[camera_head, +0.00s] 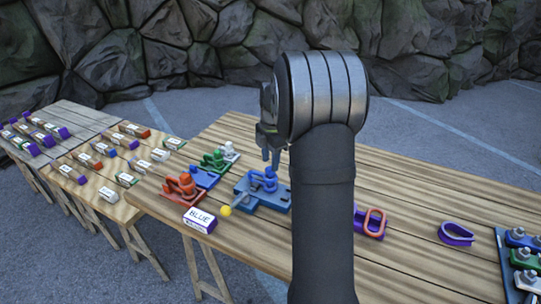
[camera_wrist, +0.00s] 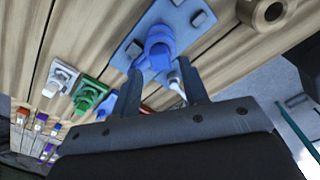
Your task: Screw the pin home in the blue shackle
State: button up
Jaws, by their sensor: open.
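The blue shackle (camera_head: 259,182) stands on a blue base plate (camera_head: 272,203) on the wooden table. It also shows in the wrist view (camera_wrist: 160,42), just beyond my fingertips. A grey pin (camera_head: 238,199) with a yellow ball end (camera_head: 225,211) sticks out from the shackle toward the front left. How deep it sits in the shackle I cannot tell. In the wrist view a pale rod (camera_wrist: 178,88) shows by the right finger. My gripper (camera_head: 270,158) is open, pointing down above the shackle, its fingers apart. My arm hides the table to the right.
A label block reading BLUE (camera_head: 200,220) lies at the table's front edge. Red (camera_head: 180,186), green (camera_head: 213,161) and white (camera_head: 229,151) shackles stand on the left.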

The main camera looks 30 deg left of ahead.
aim_at(270, 168)
jog(key=shift+f, duration=1.55)
grip_shut()
